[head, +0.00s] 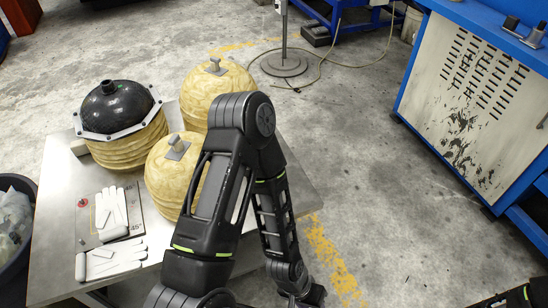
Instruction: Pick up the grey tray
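I cannot make out a clear grey tray in the head view. A flat greyish plate (88,236) with a red knob and a "45°" mark lies on the metal table at the left, partly under white gloves (112,212). My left arm rises in the middle, bends, and comes down beyond the table's right side. The part of my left gripper (308,296) that shows is at the bottom edge, too cut off to judge its fingers. Only a piece of my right arm shows in the bottom right corner; its gripper is not visible.
The metal table (50,240) holds several ribbed yellowish domes (218,85), one with a black cap (115,105). A dark bin (12,235) stands at the left edge. A blue and white machine (470,90) stands at the right.

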